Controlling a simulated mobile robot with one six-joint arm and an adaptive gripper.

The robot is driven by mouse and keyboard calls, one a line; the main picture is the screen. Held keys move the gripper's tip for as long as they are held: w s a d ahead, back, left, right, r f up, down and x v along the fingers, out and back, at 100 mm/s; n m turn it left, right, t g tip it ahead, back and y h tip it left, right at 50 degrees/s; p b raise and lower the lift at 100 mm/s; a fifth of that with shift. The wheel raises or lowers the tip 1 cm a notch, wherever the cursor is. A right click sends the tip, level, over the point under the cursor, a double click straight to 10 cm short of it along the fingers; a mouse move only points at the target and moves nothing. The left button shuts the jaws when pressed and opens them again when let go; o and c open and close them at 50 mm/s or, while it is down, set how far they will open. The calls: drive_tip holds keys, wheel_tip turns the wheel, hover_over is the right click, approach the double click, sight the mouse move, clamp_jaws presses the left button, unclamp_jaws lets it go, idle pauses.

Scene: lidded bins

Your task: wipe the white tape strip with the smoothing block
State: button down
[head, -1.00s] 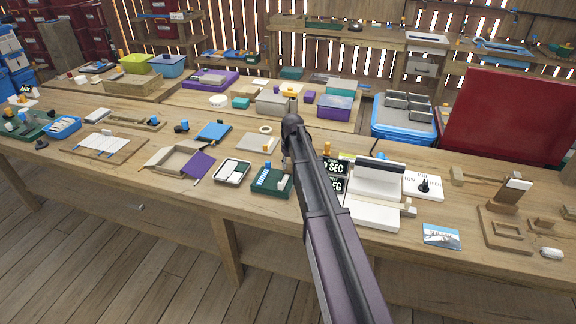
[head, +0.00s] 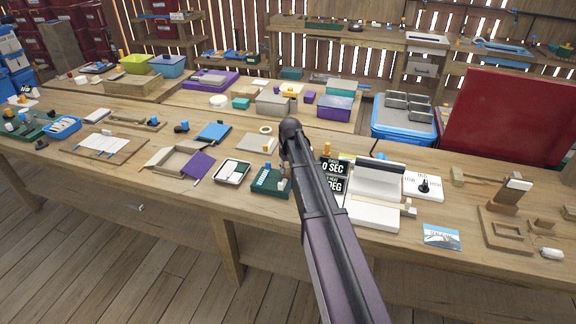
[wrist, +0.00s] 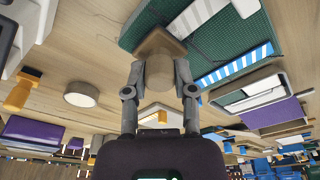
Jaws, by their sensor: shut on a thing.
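My gripper (wrist: 160,82) is shut on a small tan wooden block, which I take to be the smoothing block (wrist: 158,46). In the wrist view the block's far end overlaps the edge of a dark green tray (wrist: 142,24). I cannot tell whether it touches. A white strip (wrist: 196,16), likely the tape strip, lies on the green tray just beyond and right of the block. A blue-and-white striped piece (wrist: 236,64) lies further right. In the head view the green tray (head: 262,190) sits near the table's front edge; my arm hides the gripper and block there.
A white device (head: 372,214) and black label signs (head: 333,167) stand right, close to my arm. Bare wood lies in front of the trays.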

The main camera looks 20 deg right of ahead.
drive_tip(key=shift+s+a, duration=0.25)
drive_tip(key=shift+s, duration=0.1)
drive_tip(key=shift+s, duration=0.1)
drive_tip(key=shift+s+a, duration=0.95)
drive_tip(key=shift+s, duration=0.3)
drive_tip(key=shift+r, duration=0.15)
wheel_tip(320, 180, up, 6)
drive_tip(key=p, duration=0.6)
wheel_tip(320, 180, up, 3)
drive_tip(key=p, duration=0.3)
idle(0.5)
